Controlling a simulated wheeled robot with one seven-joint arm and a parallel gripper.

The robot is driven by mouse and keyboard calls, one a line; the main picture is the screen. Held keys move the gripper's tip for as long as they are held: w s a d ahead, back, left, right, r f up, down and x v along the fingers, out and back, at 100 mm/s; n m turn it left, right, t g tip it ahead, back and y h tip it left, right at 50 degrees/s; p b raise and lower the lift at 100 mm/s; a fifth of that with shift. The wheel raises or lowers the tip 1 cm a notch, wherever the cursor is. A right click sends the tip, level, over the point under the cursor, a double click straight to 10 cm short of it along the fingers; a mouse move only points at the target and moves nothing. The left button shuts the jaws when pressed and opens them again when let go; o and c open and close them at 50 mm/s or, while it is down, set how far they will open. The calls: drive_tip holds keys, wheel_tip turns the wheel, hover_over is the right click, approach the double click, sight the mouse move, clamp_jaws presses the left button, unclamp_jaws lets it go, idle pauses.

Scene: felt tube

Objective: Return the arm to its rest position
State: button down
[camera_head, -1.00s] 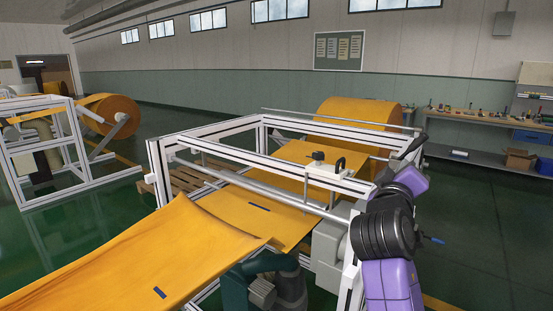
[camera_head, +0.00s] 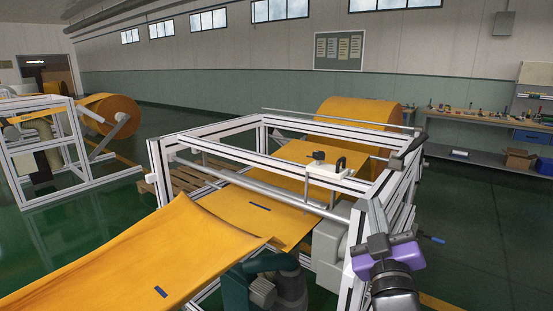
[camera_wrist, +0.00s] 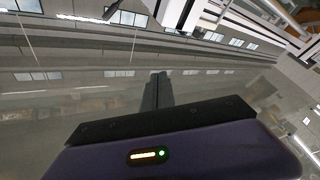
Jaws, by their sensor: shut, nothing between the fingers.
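My arm, with its purple and dark grey wrist, stands at the lower right of the head view, in front of the right side of the white frame. My gripper (camera_head: 377,215) points upward there, beside the frame. In the wrist view my gripper (camera_wrist: 158,80) shows as two dark fingers pressed together, with nothing between them. I cannot tell whether the arm touches the frame.
The white frame (camera_head: 209,131) carries an orange felt sheet (camera_head: 262,205) from a large roll (camera_head: 350,112). A workbench (camera_head: 480,157) with tools stands at the back right. A second machine (camera_head: 45,150) is at the left.

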drive_tip(key=s+a+f+m+y, duration=0.1)
drive_tip(key=s+f+y, duration=0.1)
drive_tip(key=s+f, duration=0.6)
drive_tip(key=s+a+f+y, duration=0.1)
drive_tip(key=s+f, duration=0.4)
drive_tip(key=s, duration=0.5)
drive_tip(key=s+d+f+m+g, duration=0.1)
drive_tip(key=s+f, duration=0.4)
drive_tip(key=s, duration=0.9)
drive_tip(key=s+d+f+m+g, duration=0.1)
drive_tip(key=s+f+m+g, duration=0.2)
drive_tip(key=s, duration=1.2)
wheel_tip(320, 180, down, 2)
drive_tip(key=shift+s+f+g, duration=0.1)
drive_tip(key=shift+s+g, duration=0.2)
drive_tip(key=shift+g, duration=0.9)
